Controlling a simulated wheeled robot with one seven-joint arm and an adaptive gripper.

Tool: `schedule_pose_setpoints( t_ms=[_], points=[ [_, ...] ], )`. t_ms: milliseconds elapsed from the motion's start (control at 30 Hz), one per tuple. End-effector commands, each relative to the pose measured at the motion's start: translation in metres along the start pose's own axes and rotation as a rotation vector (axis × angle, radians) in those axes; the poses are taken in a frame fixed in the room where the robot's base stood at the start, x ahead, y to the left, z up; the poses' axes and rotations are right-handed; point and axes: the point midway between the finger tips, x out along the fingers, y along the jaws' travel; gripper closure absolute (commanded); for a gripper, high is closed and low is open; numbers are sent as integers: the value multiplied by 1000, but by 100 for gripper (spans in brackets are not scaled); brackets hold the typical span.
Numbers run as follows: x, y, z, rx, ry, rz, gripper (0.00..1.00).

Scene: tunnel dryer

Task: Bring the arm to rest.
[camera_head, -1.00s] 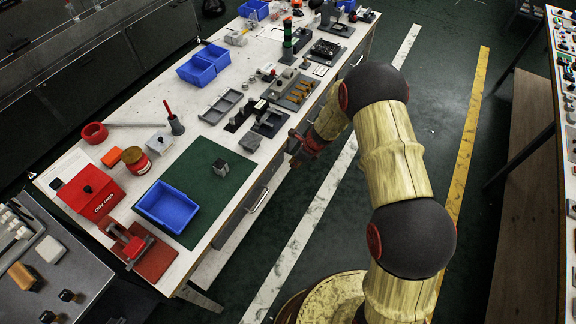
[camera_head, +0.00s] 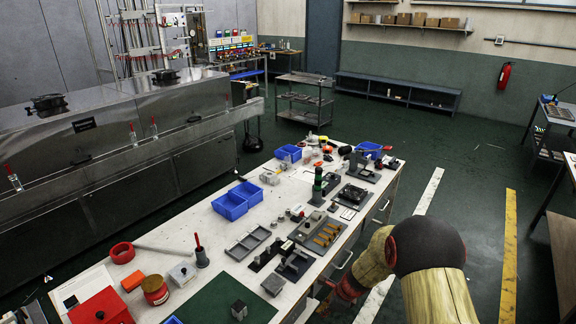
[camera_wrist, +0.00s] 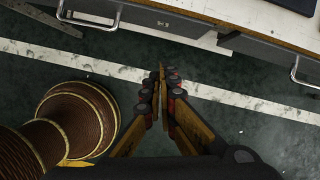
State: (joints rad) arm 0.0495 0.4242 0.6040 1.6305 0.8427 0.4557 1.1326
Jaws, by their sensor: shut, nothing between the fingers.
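My gripper shows in the wrist view (camera_wrist: 162,75) with its two fingers together and nothing between them. It hangs over the dark green floor beside the workbench. In the head view my arm is folded at the lower right, and the red and dark part of my gripper (camera_head: 347,287) shows by the bench's right side, partly cut off by the arm and blurred in shadow. It appears apart from the bench, though the exact gap cannot be told.
The workbench (camera_head: 222,262) holds blue bins (camera_head: 238,200), a grey tray (camera_head: 247,242) and several tools. A drawer handle (camera_wrist: 88,20) juts out near my gripper. A white floor line (camera_wrist: 230,97) runs past it. Another table (camera_head: 566,250) stands at right; the aisle floor between is clear.

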Motion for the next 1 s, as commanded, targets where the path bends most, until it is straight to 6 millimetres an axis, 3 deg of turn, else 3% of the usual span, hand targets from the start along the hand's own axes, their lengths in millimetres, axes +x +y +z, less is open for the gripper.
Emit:
schedule_pose_setpoints(
  t_ms=[133,267,467,700,1000],
  points=[
    [-2,47,-13,-266,12,115,100],
    [-34,75,-13,-530,4,178,100],
    [-105,110,-8,-934,-3,235,100],
    [-208,152,-8,-1398,36,259,100],
    [-315,203,-20,-1804,180,237,100]
  ],
)
